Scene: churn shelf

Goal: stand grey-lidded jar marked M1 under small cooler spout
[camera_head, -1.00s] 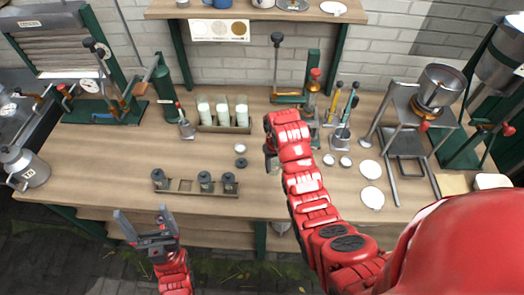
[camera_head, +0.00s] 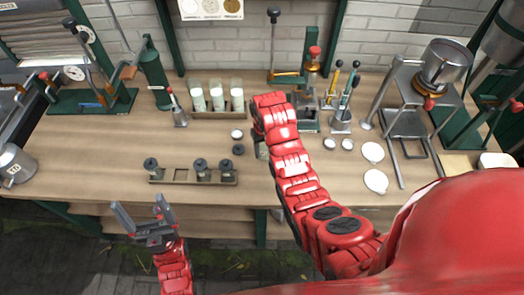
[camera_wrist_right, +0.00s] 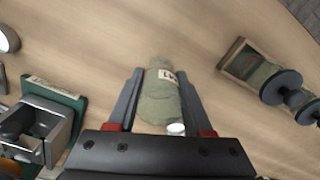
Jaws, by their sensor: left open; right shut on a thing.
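In the right wrist view my right gripper (camera_wrist_right: 160,75) is shut on a greenish glass jar (camera_wrist_right: 158,104), which lies between its fingers. Its pale label is partly visible, but I cannot read the mark. In the head view this jar (camera_head: 262,151) shows only as a sliver beside my right arm, which hides the gripper. Several other jars with dark grey lids stand in a wooden rack (camera_head: 181,176), which has one empty slot. My left gripper (camera_head: 142,207) is open and empty, in front of the bench edge. I cannot tell which device has the small cooler spout.
A grey metal device on a green stand (camera_head: 312,62) is behind my right arm. White-filled glasses (camera_head: 217,99) stand at the back. The bench's left middle is clear.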

